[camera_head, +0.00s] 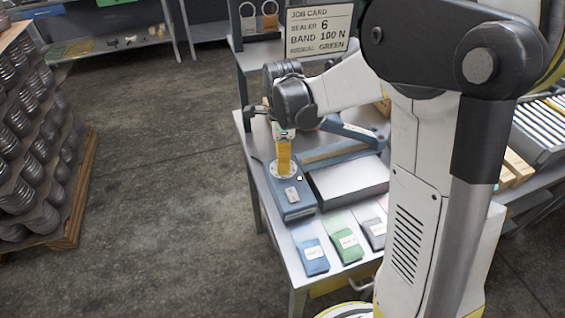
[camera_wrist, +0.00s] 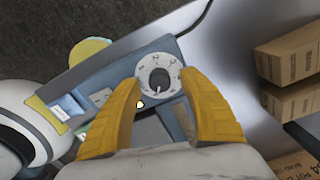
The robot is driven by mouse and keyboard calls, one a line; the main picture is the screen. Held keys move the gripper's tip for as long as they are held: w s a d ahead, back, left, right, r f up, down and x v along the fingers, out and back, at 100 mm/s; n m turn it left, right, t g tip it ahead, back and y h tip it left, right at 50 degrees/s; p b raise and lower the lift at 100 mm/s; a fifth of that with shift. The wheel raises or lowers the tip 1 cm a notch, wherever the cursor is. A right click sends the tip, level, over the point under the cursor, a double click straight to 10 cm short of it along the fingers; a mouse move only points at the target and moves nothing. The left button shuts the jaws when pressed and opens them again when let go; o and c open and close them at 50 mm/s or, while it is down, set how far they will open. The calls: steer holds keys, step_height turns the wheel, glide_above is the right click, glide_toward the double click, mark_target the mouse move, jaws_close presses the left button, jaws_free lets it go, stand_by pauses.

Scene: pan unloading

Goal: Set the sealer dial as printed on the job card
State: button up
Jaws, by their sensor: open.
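The job card (camera_head: 319,30) stands at the back of the bench and reads SEALER 6, BAND 100 N, RESEAL GREEN. The sealer's control box (camera_head: 292,201) is blue and lies on the bench's left side. Its round white dial (camera_head: 277,171) has a dark centre knob; in the wrist view the dial (camera_wrist: 159,76) shows numbers around its rim, too small to read surely. My gripper (camera_wrist: 160,105) has yellow fingers, open, one on each side of the dial in that view. In the head view my gripper (camera_head: 284,158) is over the dial. Contact cannot be told.
Blue (camera_head: 312,256), green (camera_head: 345,243) and dark (camera_head: 374,230) labelled packs lie at the bench's front. A sealer bed (camera_head: 347,180) is right of the box. Cardboard boxes (camera_wrist: 288,60) stand right in the wrist view. A loaded pallet (camera_head: 65,215) stands left across open floor.

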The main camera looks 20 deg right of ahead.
step_height(320, 180, up, 10)
steer(key=shift+r, duration=0.25)
steer(key=shift+s, duration=0.1)
